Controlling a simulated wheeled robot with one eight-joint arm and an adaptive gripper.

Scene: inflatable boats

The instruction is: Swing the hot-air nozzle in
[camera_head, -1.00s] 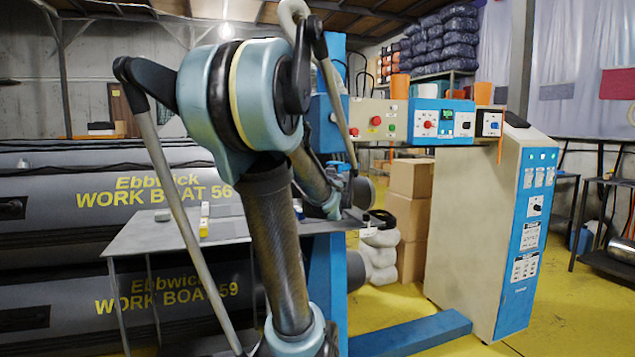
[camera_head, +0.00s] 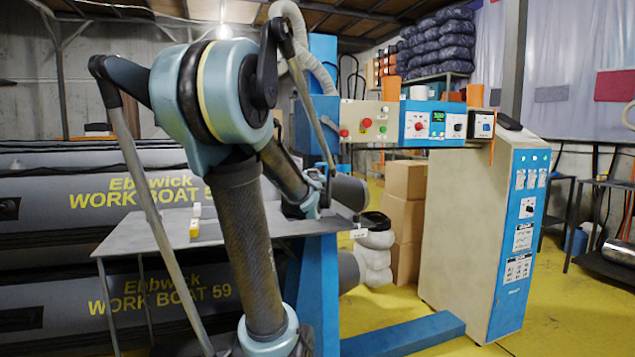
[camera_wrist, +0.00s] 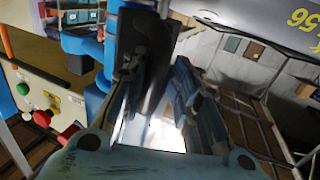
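The blue welding machine has an upright column (camera_head: 322,290) and a control arm with a beige panel (camera_head: 368,122) carrying red and green knobs. A pale corrugated hose (camera_head: 318,68) hangs beside its head. I cannot make out the hot-air nozzle clearly; my arm covers much of that area. In the head view my gripper end is close to the machine head, largely hidden by my arm. In the wrist view my gripper (camera_wrist: 157,82) has its two fingers apart, with a bright gap between them. A dark flat part (camera_wrist: 143,45) stands at the left finger; I cannot tell whether they touch.
A grey table (camera_head: 150,238) stands left of the column, with a small yellow-and-white item (camera_head: 195,222) on it. Rolled grey boats (camera_head: 60,190) lie behind. Cardboard boxes (camera_head: 405,180) and a tall beige cabinet (camera_head: 465,220) stand right.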

